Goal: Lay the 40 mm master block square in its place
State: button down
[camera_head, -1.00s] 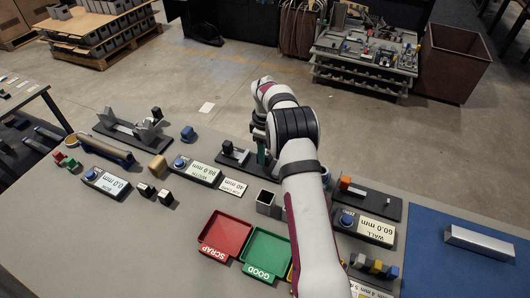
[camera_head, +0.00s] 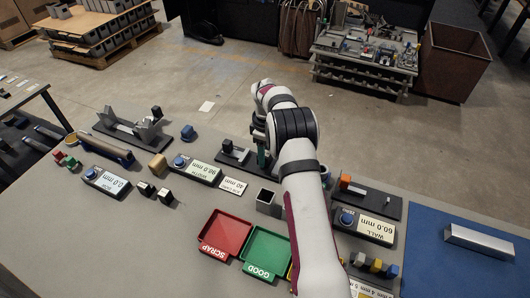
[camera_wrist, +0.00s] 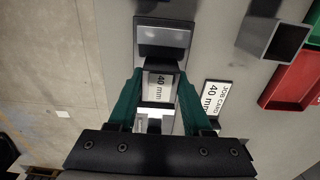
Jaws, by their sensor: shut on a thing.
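The 40 mm master block (camera_wrist: 158,88) is a pale block with a "40 mm" label, seen in the wrist view between my green fingers. My gripper (camera_wrist: 158,79) is shut on it, with one finger at each side. A dark fixture (camera_wrist: 163,22) with a grey face and a black jaw lies just beyond the block. Whether the block touches it I cannot tell. In the head view my gripper (camera_head: 262,157) is down at the right of the same dark fixture (camera_head: 232,154); my arm hides part of it, and the block is not clear there.
A job card reading 40 mm (camera_wrist: 214,98) lies beside my right finger. The width display (camera_head: 196,170) stands left of the fixture. A grey square tube (camera_head: 267,200), red scrap tray (camera_head: 201,246) and green good tray (camera_head: 249,266) are nearer. The wall gauge (camera_head: 366,227) is at right.

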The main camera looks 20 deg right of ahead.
jog(key=shift+f, duration=0.85)
dwell(0.6)
jog(key=shift+c, duration=1.2)
grip_release()
notch_tip(320, 180, up, 16)
jog(key=shift+f, duration=0.15)
